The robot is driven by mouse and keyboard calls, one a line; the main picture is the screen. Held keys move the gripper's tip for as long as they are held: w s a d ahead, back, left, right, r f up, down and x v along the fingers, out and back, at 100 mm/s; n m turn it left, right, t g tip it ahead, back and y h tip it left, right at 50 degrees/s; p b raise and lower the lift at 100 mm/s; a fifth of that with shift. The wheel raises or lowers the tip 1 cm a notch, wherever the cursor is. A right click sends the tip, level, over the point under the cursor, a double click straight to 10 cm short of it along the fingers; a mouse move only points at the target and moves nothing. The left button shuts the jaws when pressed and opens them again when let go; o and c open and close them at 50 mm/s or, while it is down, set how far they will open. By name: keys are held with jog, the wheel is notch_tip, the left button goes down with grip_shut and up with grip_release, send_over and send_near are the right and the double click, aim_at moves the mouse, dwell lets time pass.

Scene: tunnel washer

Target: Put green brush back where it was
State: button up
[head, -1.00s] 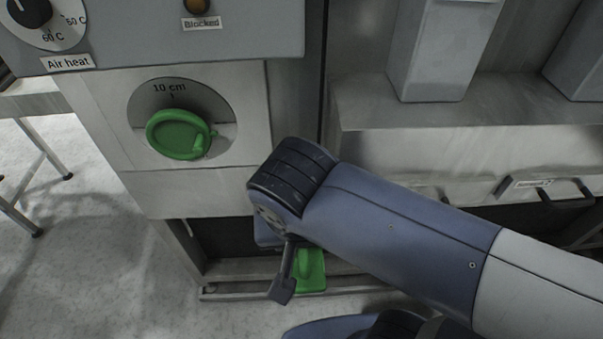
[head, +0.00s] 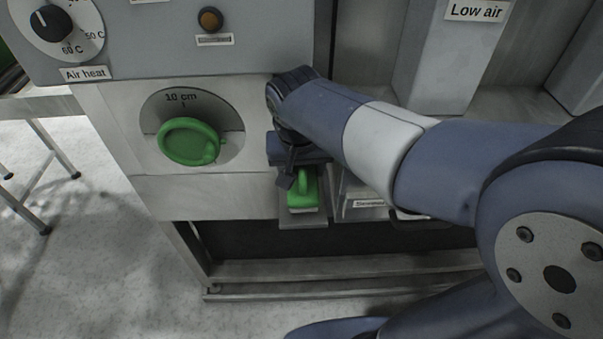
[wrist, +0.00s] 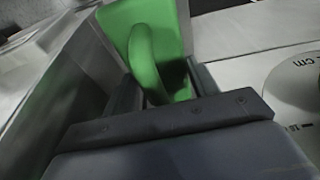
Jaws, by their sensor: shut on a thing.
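The green brush (head: 303,193) is at my gripper (head: 291,172), beside the right edge of the front panel in the head view. It has a flat green body, a looped green handle and a pale underside. In the wrist view my gripper (wrist: 160,97) is shut on the handle of the brush (wrist: 130,22). A small grey ledge (head: 305,221) shows right below the brush. I cannot tell whether the brush touches it.
A green round knob (head: 188,140) on a "10 cm" dial is left of my gripper. A dark opening with a metal sill (head: 340,270) lies below. A grey "Low air" column (head: 440,60) stands at the back.

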jog(key=shift+w+f, duration=0.25)
jog(key=shift+w, duration=0.15)
jog(key=shift+f, duration=1.5)
jog(key=shift+f, duration=0.2)
jog(key=o, duration=1.2)
jog(key=shift+r, duration=0.1)
jog(key=shift+r, duration=0.25)
jog(key=v, duration=1.1)
jog(key=shift+s+r+p, duration=0.15)
jog(key=shift+r+p, duration=0.15)
jog(key=shift+p, duration=0.05)
